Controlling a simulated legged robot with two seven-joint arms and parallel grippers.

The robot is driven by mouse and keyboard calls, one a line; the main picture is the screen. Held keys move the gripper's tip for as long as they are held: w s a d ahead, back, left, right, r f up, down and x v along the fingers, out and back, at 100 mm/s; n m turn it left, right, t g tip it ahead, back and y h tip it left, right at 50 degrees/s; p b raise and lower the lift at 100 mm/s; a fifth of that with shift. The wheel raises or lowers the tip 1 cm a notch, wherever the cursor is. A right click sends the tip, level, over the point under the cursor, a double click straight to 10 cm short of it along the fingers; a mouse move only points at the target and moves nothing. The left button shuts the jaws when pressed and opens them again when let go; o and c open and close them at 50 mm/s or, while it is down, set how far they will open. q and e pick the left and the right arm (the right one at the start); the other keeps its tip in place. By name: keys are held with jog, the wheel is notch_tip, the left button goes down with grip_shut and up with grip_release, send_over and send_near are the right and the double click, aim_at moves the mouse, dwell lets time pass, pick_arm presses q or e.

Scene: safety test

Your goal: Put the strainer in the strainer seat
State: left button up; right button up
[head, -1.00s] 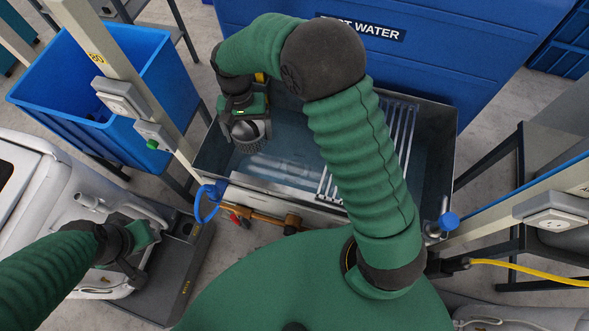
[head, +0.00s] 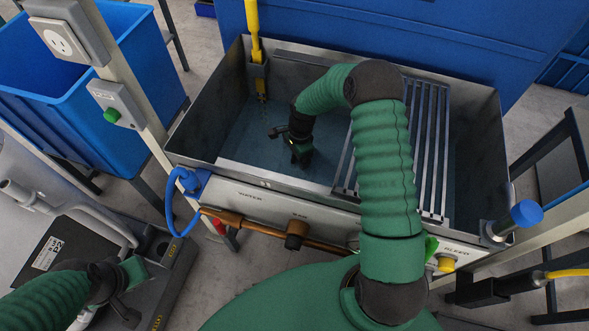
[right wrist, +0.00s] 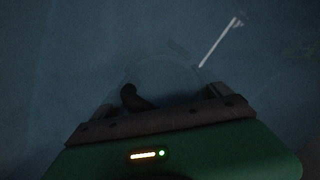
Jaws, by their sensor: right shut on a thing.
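My right gripper (head: 302,158) is low inside the grey metal tank, over the dim blue floor. It is shut on the strainer, a metal cup that showed clearly in its jaws earlier. In the head view the strainer is now hidden below the gripper. In the dark right wrist view a black knob (right wrist: 133,97) and a faint rounded outline show between the fingers. I cannot make out the strainer seat in either view. My left gripper (head: 128,292) is at the lower left above a dark tray, and I cannot tell whether it is open or shut.
The tank (head: 205,115) has high walls around my right arm. A slatted metal rack (head: 437,135) covers its right part. A yellow handle (head: 252,18) with a chain is at the back left wall. A copper pipe (head: 250,226) runs along the front. A blue bin (head: 145,60) stands left.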

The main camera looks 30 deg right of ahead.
aim_at(296, 165)
notch_tip(296, 165, down, 3)
jog(key=shift+d+f+b, duration=0.1)
jog(key=shift+b, duration=0.35)
jog(key=shift+d, duration=0.25)
jog(key=o, duration=1.4)
jog(key=shift+a, duration=0.2)
jog(key=shift+r+p, duration=0.3)
jog(key=shift+r, duration=0.15)
jog(key=r+p, duration=0.1)
jog(key=r, duration=0.2)
jog(key=d+r+p, duration=0.1)
jog(key=r, duration=0.3)
jog(key=r+p, duration=0.2)
jog(key=r, duration=0.1)
jog(key=shift+s+d+r, duration=0.15)
jog(key=shift+d+r, duration=0.1)
jog(key=shift+r, duration=0.35)
